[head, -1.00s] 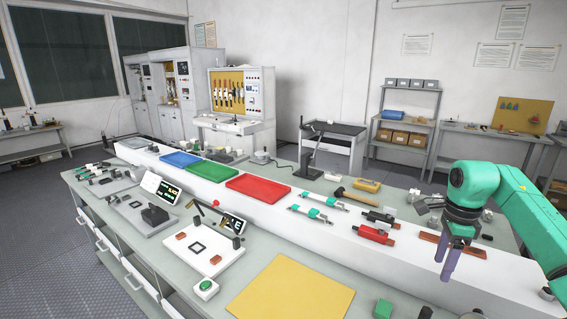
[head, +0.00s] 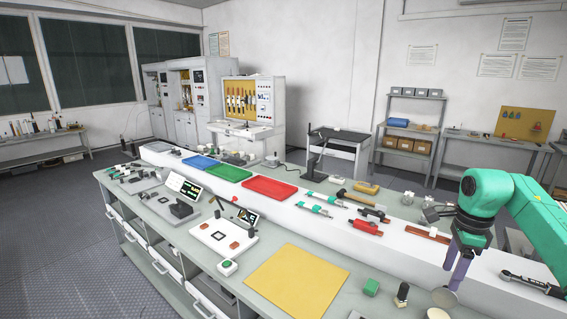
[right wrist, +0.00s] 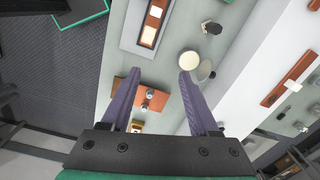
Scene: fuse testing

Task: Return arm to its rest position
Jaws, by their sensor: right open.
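My right arm (head: 520,205) is teal and comes in from the right of the head view. It is bent, with the hand pointing down over the right part of the workbench. My right gripper (head: 454,279) has two purple fingers and holds nothing. In the right wrist view the fingers of the right gripper (right wrist: 160,78) stand well apart, with bench surface and small parts seen beyond them. Whether the fingertips touch anything on the bench is hard to tell in the head view. My left arm and gripper are out of view.
A torque wrench (head: 532,284) lies right of the gripper. A round pale disc (head: 444,297) stands close below the fingers.

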